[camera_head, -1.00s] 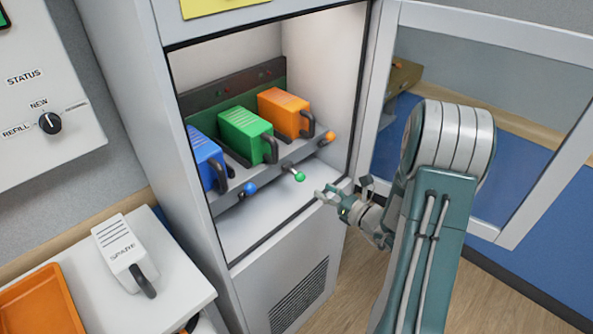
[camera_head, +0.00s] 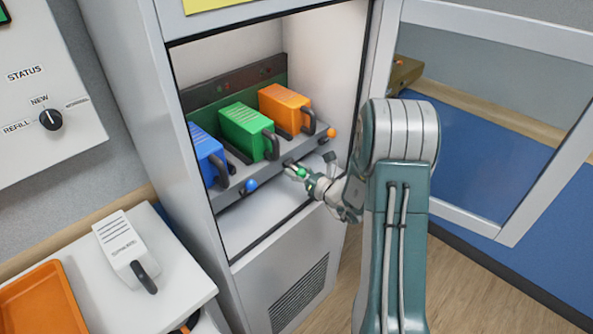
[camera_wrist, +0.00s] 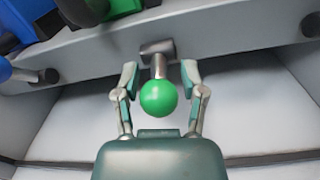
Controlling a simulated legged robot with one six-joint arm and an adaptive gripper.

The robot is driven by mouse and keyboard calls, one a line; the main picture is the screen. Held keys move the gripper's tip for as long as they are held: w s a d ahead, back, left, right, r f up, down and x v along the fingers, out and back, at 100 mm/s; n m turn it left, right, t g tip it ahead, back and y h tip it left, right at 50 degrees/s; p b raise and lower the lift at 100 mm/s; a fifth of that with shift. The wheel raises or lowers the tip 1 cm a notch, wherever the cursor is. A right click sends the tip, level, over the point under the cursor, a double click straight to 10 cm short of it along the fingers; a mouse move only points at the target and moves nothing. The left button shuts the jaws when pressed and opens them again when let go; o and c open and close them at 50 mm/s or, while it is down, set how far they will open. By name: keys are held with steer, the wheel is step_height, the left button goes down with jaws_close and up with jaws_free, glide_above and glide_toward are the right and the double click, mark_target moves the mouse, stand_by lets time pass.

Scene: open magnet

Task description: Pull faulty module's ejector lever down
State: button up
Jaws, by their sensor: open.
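The green module (camera_head: 245,132) sits in the cabinet between the blue module (camera_head: 205,155) and the orange module (camera_head: 286,108). Below it, a lever with a green ball knob (camera_head: 302,173) sticks out from the shelf's front edge. In the wrist view the green knob (camera_wrist: 158,98) hangs on its metal stem. My gripper (camera_head: 297,170) is at this lever. Its open fingers (camera_wrist: 158,85) stand on either side of the knob and stem, with a visible gap on both sides. Which module is faulty is unclear; small red lights (camera_head: 265,72) show on the back panel.
A lever with a blue knob (camera_head: 251,185) is to the left and one with an orange knob (camera_head: 331,132) to the right. The cabinet door (camera_head: 490,215) stands open at the right. A white spare module (camera_head: 122,245) and orange tray (camera_head: 42,300) lie on the left counter.

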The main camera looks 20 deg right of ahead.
steer(key=shift+c, duration=0.3)
jaws_close()
steer(key=shift+a+f+t, duration=0.1)
steer(key=shift+f+t, duration=0.2)
steer(key=shift+t, duration=0.2)
steer(key=shift+w+f+t+y, duration=0.1)
steer(key=shift+f+t+y, duration=0.1)
steer(key=shift+t+y, duration=0.4)
steer(key=shift+w+f+t+y, duration=0.1)
steer(key=shift+f+t+y, duration=0.15)
steer(key=shift+t, duration=0.65)
steer(key=shift+o, duration=0.3)
jaws_free()
steer(key=shift+r, duration=0.1)
steer(key=shift+s, duration=0.15)
